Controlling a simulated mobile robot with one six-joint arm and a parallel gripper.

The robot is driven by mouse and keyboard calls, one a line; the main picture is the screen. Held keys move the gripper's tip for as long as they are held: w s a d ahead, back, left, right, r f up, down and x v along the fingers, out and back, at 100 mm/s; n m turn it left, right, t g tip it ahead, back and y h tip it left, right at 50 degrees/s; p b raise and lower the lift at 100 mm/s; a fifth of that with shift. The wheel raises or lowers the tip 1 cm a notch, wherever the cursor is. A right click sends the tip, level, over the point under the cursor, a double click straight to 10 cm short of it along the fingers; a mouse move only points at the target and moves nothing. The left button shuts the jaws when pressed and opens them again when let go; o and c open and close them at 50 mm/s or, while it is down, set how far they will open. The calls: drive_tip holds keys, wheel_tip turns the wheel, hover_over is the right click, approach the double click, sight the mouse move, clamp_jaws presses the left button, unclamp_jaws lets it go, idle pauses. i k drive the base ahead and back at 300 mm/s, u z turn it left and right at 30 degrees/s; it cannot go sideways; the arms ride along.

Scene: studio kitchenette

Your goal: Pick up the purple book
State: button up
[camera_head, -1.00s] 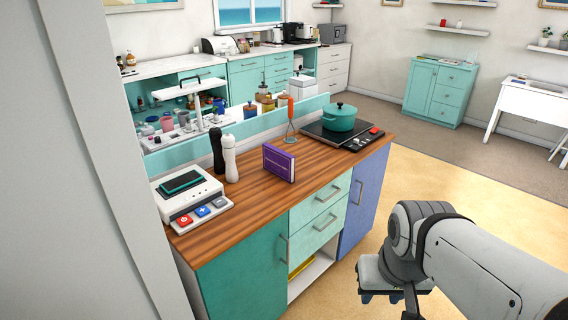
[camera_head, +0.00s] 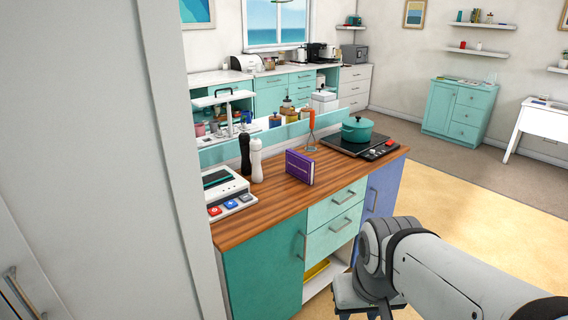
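The purple book (camera_head: 300,168) stands upright on the wooden counter top (camera_head: 262,210) of the teal island, near its middle. My gripper (camera_head: 362,312) is at the bottom edge of the view, below the end of my arm, in front of the island and well apart from the book. The gripper is partly cut off by the frame, so its fingers cannot be judged. Nothing blocks the view of the book.
An orange hand blender (camera_head: 311,130) and a teal pot (camera_head: 357,129) on a hob (camera_head: 348,145) are behind right. Floor is open at right.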

sight(298, 165)
drive_tip(key=i, duration=1.5)
drive_tip(key=u, duration=0.05)
